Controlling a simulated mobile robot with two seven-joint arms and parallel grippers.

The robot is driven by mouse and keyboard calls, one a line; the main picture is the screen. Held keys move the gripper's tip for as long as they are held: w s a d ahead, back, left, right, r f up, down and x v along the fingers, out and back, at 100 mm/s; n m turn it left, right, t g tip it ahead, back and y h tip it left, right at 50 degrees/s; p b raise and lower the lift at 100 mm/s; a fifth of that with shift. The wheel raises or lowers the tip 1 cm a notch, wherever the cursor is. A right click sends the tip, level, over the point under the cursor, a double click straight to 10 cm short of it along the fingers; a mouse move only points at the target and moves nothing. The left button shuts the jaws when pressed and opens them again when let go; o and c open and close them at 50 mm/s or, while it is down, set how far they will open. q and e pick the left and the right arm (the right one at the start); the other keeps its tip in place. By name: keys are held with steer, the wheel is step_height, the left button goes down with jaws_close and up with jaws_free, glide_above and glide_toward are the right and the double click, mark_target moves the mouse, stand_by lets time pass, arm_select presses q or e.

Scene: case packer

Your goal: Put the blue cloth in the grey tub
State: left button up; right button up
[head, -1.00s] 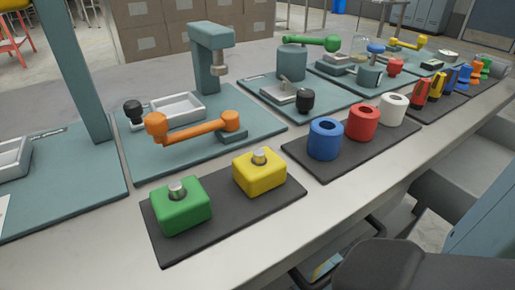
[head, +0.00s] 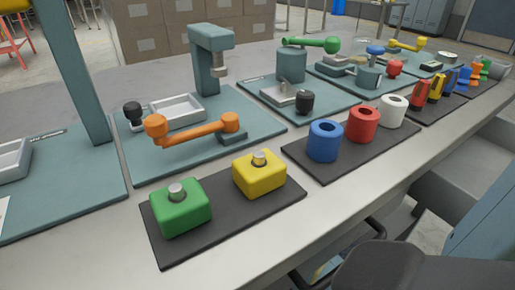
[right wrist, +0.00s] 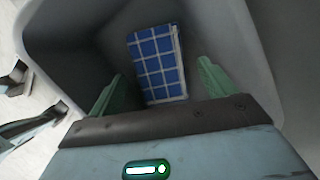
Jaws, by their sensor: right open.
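The blue cloth (right wrist: 158,58), checked with pale lines, shows in the right wrist view as a folded rectangle inside the grey tub (right wrist: 228,30). The tub's dark inner walls surround it. My right gripper (right wrist: 161,70) is open, with its two green fingers apart at either side of the cloth in the picture. The fingers do not appear to grip it; I cannot tell how far above the cloth they are. My left gripper is not in view.
In the head view, a long grey bench carries an orange lever (head: 195,130), a green block (head: 180,208), a yellow block (head: 259,174) and blue (head: 325,142), red (head: 362,124) and white (head: 393,111) cylinders. Pale floor (right wrist: 28,130) shows outside the tub.

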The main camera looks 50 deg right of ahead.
steer(key=p+v, duration=0.4)
steer(key=v, duration=0.4)
steer(key=shift+a+f, duration=0.1)
